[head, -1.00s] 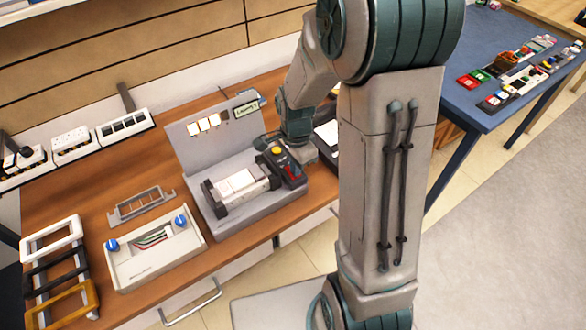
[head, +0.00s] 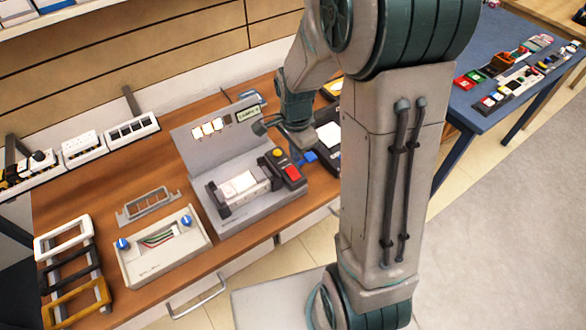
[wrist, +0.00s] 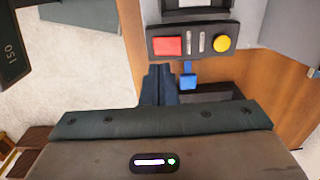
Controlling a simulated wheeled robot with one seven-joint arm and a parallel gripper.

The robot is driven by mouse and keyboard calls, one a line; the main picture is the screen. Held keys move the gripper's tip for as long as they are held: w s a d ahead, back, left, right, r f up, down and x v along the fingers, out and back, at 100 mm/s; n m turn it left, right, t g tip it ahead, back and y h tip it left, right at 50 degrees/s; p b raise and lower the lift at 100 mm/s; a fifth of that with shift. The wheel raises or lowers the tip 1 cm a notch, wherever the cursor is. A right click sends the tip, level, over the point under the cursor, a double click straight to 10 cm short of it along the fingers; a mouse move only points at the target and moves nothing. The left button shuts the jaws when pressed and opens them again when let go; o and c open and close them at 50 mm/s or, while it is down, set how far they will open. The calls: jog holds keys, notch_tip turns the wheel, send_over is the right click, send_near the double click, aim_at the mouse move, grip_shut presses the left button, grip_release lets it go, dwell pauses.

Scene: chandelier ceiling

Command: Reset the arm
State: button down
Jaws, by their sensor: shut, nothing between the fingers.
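My arm fills the middle and right of the head view, with its forearm reaching toward the grey bench device (head: 235,205). My gripper shows in the wrist view (wrist: 160,72), its dark fingers pressed together and empty. In the wrist view the fingers lie beside a small blue piece (wrist: 188,81) and short of the device's control block with a red button (wrist: 167,46) and a yellow button (wrist: 221,43). I cannot tell whether the fingers touch anything. In the head view the blue piece (head: 309,156) shows just right of the control block; the fingertips are hard to make out.
A cream box with blue knobs (head: 157,250), a grey bracket (head: 148,205) and several frames (head: 75,290) stand on the wooden bench (head: 105,190). Socket strips (head: 85,147) line its back. A blue table (head: 475,110) with small parts stands right. Floor on the right is clear.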

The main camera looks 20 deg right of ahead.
dwell(0.4)
jog(key=s+r+n+t, duration=0.3)
jog(key=s+r+n, duration=1.1)
jog(key=r, duration=0.1)
jog(key=shift+s+t, duration=0.15)
jog(key=shift+t, duration=0.15)
jog(key=shift+d, duration=0.1)
